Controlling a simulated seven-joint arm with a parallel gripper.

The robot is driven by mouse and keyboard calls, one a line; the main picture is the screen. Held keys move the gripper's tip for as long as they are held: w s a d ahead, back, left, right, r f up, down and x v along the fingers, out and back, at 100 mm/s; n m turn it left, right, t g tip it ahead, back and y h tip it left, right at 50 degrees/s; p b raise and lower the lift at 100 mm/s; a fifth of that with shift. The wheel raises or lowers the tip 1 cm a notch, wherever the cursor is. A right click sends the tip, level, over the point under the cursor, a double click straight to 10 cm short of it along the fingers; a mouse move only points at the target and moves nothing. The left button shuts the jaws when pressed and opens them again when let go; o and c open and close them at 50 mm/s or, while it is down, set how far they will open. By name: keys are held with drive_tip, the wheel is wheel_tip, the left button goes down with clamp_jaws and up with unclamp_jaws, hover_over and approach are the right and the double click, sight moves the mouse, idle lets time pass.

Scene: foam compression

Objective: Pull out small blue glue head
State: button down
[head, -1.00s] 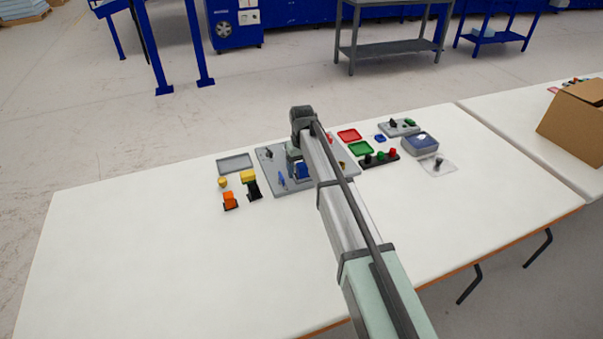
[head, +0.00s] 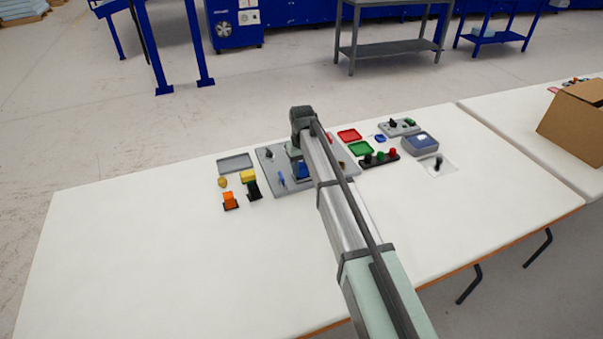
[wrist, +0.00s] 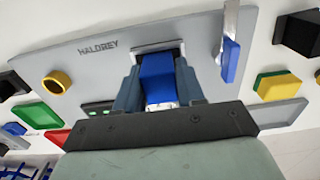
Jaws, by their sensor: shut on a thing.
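The small blue glue head (wrist: 157,78) is a blue block with a pale lower end. It sits between the two fingers of my gripper (wrist: 157,85) in the wrist view, and the fingers are closed on its sides. Just beyond it is a light-framed slot (wrist: 158,46) in the grey board (wrist: 105,62) marked HALDREY. Whether the head is still in the slot I cannot tell. In the head view the blue head (head: 303,170) shows partly beside my arm over the grey board (head: 283,187); my arm hides much of the board.
On the board are a blue-handled tool (wrist: 231,60) and a yellow ring (wrist: 57,82). Orange (head: 230,199), yellow (head: 247,176) and black pieces stand left of it. Red (head: 349,135) and green (head: 361,149) trays and a grey-blue box (head: 420,143) lie right. The front left table is clear.

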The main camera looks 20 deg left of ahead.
sight(302, 165)
drive_tip(key=shift+r, duration=0.1)
drive_tip(key=shift+r, duration=2.95)
